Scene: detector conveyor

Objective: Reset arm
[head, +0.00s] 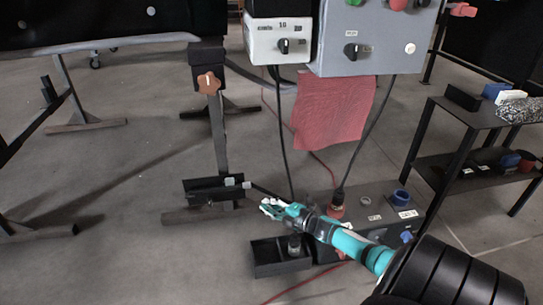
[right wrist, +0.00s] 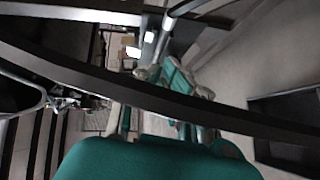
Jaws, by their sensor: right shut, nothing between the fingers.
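My right arm comes in from the lower right of the head view, teal and black. Its gripper (head: 272,207) is shut and empty. It hangs above a small black open box (head: 285,257) and just right of a black tray (head: 213,188) on the stand. Whether it touches anything there I cannot tell. In the right wrist view the teal gripper body fills the bottom, and a dark bar crosses in front of the gripper. My left gripper is not in the head view.
A grey control box (head: 375,42) and a white switch box (head: 279,42) hang above, with cables dropping to a dark floor unit (head: 375,213). A red cloth (head: 333,108) hangs below them. A black shelf table (head: 470,115) stands right. Open floor (head: 120,190) lies left.

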